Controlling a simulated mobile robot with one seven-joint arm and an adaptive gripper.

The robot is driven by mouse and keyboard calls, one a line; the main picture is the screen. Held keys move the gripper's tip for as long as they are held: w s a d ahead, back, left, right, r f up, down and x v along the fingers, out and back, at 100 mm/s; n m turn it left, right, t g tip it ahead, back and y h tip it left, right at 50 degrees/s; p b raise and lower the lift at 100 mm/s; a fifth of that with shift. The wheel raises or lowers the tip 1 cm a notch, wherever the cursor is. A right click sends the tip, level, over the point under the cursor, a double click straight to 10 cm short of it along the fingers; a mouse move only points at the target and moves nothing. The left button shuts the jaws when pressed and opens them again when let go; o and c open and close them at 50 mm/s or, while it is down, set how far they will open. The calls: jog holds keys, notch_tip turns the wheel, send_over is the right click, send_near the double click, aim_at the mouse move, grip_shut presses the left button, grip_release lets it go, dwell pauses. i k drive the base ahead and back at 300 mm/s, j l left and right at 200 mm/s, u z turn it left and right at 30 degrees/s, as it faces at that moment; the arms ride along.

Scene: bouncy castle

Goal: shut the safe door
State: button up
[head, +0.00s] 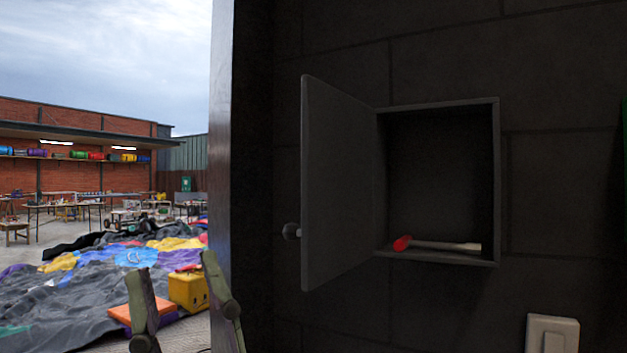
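The safe (497,180) is a dark grey box set in a black block wall, with its front open. Its door (338,185) stands wide open, swung out from the left side of the opening. A tool with a red end and a pale shaft (440,245) lies on the safe's floor. My gripper (173,264) shows at the lower left, its two fingers spread apart and nothing between them. It is left of and below the door, not touching it. Its base is out of frame.
The wall's end edge (222,170) stands between my gripper and the door in the picture. A white switch plate (552,335) is at the lower right. Behind my gripper are a colourful spread-out fabric (80,290), a yellow box (188,290) and an orange slab (125,311).

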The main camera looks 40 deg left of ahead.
aim_at(336, 233)
jog(key=j, duration=1.9)
jog(key=k+j+u, duration=0.1)
jog(key=u, duration=0.3)
jog(key=j, duration=0.1)
